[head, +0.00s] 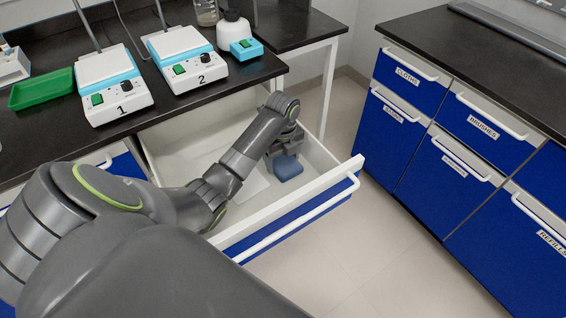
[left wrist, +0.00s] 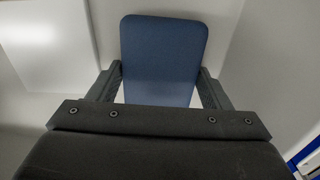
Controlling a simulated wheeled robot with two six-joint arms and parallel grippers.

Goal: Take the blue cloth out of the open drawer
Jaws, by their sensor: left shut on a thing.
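The blue cloth (head: 287,168) is a small folded block inside the open drawer (head: 327,198), at its right end. My left gripper (head: 285,150) reaches down into the drawer and is shut on the cloth. In the left wrist view the cloth (left wrist: 163,55) stands between the two fingers of my left gripper (left wrist: 160,88), with a finger at each side. Whether the cloth still touches the drawer floor cannot be told. My right gripper is not in view.
A white flat sheet (head: 252,182) lies in the drawer beside the cloth. Hotplates 1 (head: 113,88) and 2 (head: 187,60) and a green tray (head: 42,90) stand on the black bench above. Blue cabinets (head: 440,150) stand at the right, with clear floor between.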

